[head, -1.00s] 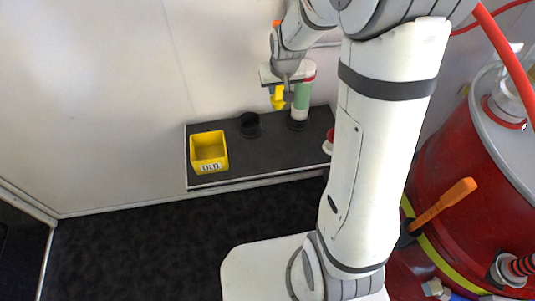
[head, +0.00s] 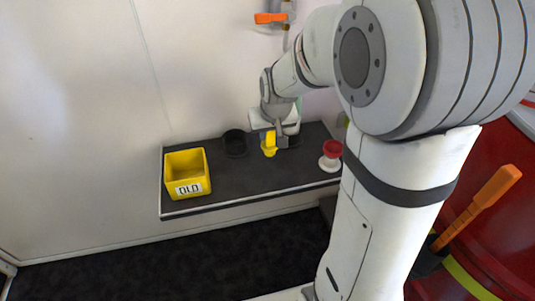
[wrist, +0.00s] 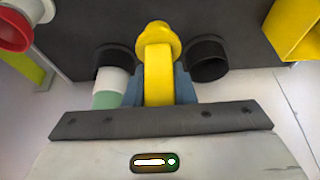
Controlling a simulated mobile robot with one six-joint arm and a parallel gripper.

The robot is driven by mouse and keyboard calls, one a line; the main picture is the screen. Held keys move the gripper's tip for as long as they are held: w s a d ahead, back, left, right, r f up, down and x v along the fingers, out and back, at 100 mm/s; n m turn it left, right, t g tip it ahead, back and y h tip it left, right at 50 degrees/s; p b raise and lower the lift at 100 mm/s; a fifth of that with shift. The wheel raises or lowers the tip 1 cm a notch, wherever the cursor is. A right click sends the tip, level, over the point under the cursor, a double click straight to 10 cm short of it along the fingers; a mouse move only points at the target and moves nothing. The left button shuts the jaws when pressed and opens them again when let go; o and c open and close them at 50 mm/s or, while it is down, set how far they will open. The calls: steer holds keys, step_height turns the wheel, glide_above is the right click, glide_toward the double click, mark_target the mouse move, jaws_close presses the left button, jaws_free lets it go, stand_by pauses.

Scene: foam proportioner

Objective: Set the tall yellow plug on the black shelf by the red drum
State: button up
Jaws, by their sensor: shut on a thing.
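The tall yellow plug (head: 269,147) is between the fingers of my gripper (head: 275,141), which is shut on it. In the wrist view the plug (wrist: 158,70) shows a long flat body and a wider round flange at its far end, with grey-blue fingers (wrist: 160,88) on both sides. The plug is at or just over the black shelf (head: 222,184); I cannot tell whether it touches. The red drum (head: 485,150) stands at the right, partly hidden by my arm.
A yellow bin marked OLD (head: 188,188) stands at the shelf's left end. A black cup (head: 235,144) is left of the plug, and a red-and-white piece (head: 331,156) right. A white-green bottle with a black end (wrist: 112,80) is close beside the gripper.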

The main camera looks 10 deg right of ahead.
mark_target(270, 145)
step_height(270, 145, down, 6)
steer(key=shift+r+b, duration=0.1)
steer(key=shift+b, duration=0.75)
steer(key=o, duration=1)
